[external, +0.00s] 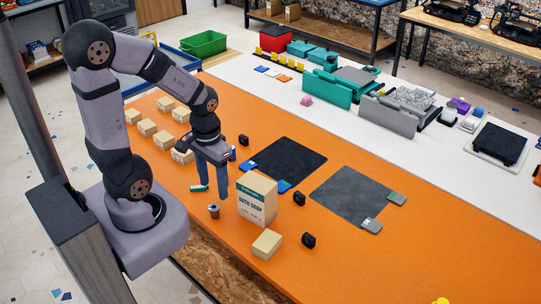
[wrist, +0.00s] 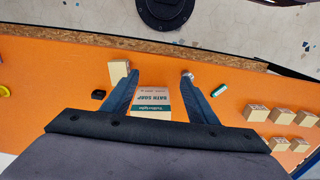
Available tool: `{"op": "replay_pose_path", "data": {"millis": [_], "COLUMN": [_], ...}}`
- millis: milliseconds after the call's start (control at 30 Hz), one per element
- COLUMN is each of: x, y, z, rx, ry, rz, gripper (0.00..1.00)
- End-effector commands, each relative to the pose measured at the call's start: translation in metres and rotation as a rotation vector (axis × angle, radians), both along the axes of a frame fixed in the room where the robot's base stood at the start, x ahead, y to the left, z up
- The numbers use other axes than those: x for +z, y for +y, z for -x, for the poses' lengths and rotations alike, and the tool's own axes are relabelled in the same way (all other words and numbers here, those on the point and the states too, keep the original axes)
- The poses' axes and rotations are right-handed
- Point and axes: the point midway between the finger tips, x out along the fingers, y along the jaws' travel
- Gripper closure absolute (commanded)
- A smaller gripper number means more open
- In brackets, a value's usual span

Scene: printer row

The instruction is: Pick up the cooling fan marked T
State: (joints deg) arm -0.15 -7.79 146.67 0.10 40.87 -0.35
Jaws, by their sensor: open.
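Small black blocks that look like cooling fans stand on the orange table: one (external: 243,140) behind my gripper, one (external: 299,198) right of the bath soap box, and one (external: 308,240) nearer the front. Their markings are too small to read, so I cannot tell which is marked T. A black block (wrist: 98,95) also shows left of my fingers in the wrist view. My gripper (external: 210,193) is open and empty, pointing down above the table, left of the bath soap box. In the wrist view my gripper (wrist: 160,74) has its fingers wide apart.
The tall bath soap box (external: 257,200) stands close to my gripper. Several cream boxes (external: 147,127) stand left. Two dark mats (external: 287,160) lie behind; the front right is mostly clear.

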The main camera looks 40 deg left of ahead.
Motion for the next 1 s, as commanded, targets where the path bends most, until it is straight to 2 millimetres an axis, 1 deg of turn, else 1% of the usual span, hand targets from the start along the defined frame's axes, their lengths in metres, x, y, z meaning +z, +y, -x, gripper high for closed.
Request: {"op": "replay_pose_path", "data": {"millis": [133, 233, 367, 400, 500, 600, 700, 833, 900, 1000], "x": [-0.017, -0.038, -0.071, -0.081, -0.104, -0.123, -0.141, -0.163, -0.173, -0.184], "y": [0.016, 0.041, 0.087, 0.103, 0.141, 0.174, 0.199, 0.220, 0.226, 0.230], "z": [-0.013, -0.033, -0.067, -0.078, -0.102, -0.121, -0.136, -0.145, -0.147, -0.145], "rx": [0.021, 0.048, 0.084, 0.092, 0.105, 0.103, 0.092, 0.069, 0.054, 0.037], "ry": [-0.046, -0.120, -0.263, -0.313, -0.443, -0.569, -0.692, -0.843, -0.916, -1.008], "rz": [-0.027, -0.069, -0.140, -0.162, -0.208, -0.235, -0.240, -0.215, -0.186, -0.137], "gripper": [0.47, 0.47, 0.47, 0.47, 0.47, 0.47, 0.47, 0.47, 0.47, 0.47]}}
